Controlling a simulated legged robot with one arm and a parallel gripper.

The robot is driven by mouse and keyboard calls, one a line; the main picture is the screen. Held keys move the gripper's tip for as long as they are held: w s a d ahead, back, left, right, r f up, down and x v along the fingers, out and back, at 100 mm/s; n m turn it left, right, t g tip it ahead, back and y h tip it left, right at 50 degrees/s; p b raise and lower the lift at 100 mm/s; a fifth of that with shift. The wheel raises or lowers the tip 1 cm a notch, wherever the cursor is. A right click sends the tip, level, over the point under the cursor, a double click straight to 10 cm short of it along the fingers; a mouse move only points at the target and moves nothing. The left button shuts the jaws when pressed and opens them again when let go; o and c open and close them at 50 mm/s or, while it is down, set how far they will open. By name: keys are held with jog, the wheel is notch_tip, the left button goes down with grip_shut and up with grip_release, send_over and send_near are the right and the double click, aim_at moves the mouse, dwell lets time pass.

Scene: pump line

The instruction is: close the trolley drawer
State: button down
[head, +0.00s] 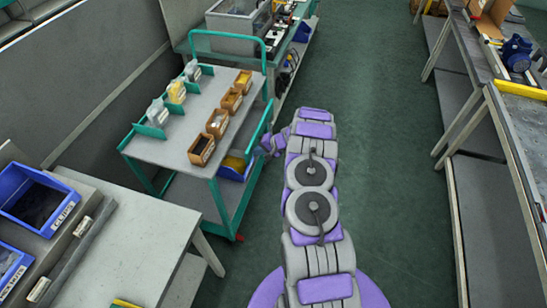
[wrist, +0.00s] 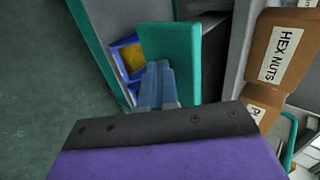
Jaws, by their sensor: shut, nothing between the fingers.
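The trolley (head: 165,150) stands left of my arm in the head view, with a grey top and teal frame. Its teal drawer front (head: 258,132) shows along the trolley's right side, standing slightly out from the top's edge. How far the drawer is open is hard to tell. My gripper (head: 268,146) is beside this front. In the wrist view the shut fingers of my gripper (wrist: 158,72) are empty and overlap the teal drawer front (wrist: 180,42). Whether they touch it is unclear.
Brown bins (head: 217,122) and small teal holders with bags stand on the trolley top. A blue bin (head: 232,172) with yellow contents sits below. A grey table (head: 125,240) is at the near left, a bench (head: 520,130) at right. Green floor (head: 380,100) is clear between.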

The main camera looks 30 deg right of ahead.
aim_at(237, 145)
jog(key=w+a, duration=0.3)
jog(key=w+a+b, duration=0.1)
jog(key=w+a, duration=0.1)
jog(key=w, duration=0.1)
jog(key=shift+w+a+f, duration=0.1)
jog(key=shift+w+a, duration=0.15)
jog(key=shift+a, duration=0.15)
jog(key=shift+w+a, duration=0.2)
jog(key=shift+w, duration=0.05)
jog(key=shift+w+r, duration=0.15)
jog(key=shift+r, duration=0.15)
jog(key=shift+a, duration=0.1)
